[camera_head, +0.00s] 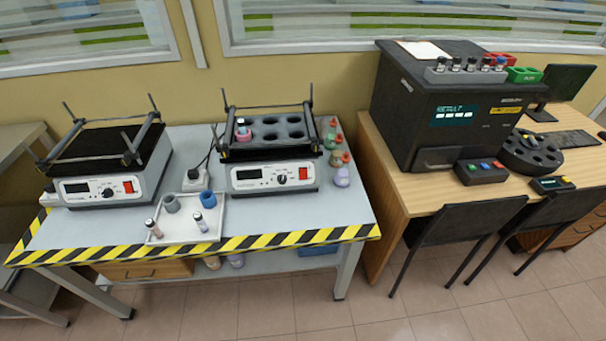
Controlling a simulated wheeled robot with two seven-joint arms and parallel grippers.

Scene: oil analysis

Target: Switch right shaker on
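The right shaker (272,178) stands on the grey table with striped edges. Its front panel has a dark display, a black knob (282,179) and a red switch (303,174). I cannot tell from the display whether it is on. Its black top tray (290,146) has several round holes, and a pink-ringed vial (243,133) sits in the back left one. The left shaker (88,192) looks alike, with its own red switch (128,187) and an empty-looking top. Neither of my grippers shows in the head view.
A white tray (182,232) with small vials and grey and blue rings lies in front, between the shakers. Several coloured bottles (341,177) stand right of the right shaker. A wooden desk (405,196) with a black analyser (430,115) and chairs (465,222) is at right. Floor in front is clear.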

